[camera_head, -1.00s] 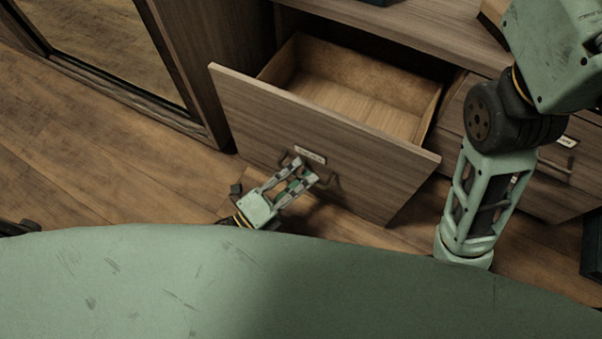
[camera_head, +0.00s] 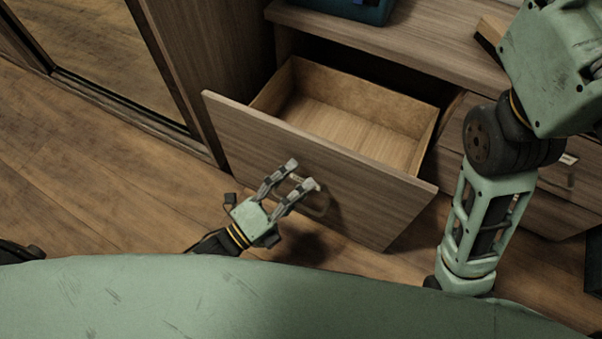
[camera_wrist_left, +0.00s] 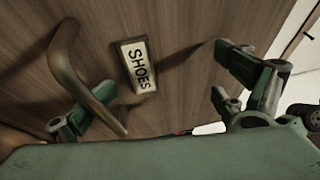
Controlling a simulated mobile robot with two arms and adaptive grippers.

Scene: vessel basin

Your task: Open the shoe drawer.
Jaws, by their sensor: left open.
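The shoe drawer (camera_head: 375,205) stands pulled well out of the cabinet, and its inside (camera_head: 345,120) looks empty. The wrist view shows its white label (camera_wrist_left: 138,66) reading SHOES and a dark curved handle (camera_wrist_left: 72,75) on the drawer front. In the head view the handle (camera_head: 321,204) is partly hidden by my fingers. My left gripper (camera_head: 302,174) is open in front of the drawer front. In the wrist view its fingers (camera_wrist_left: 163,80) are spread, and the handle lies near the left finger; contact cannot be told. My right gripper is out of view.
Closed drawers (camera_head: 560,195) are to the right, partly behind my right arm. A blue box (camera_head: 350,8) stands on the cabinet top. A tall cabinet side (camera_head: 190,70) rises left of the drawer. The wooden floor (camera_head: 110,190) at left is clear.

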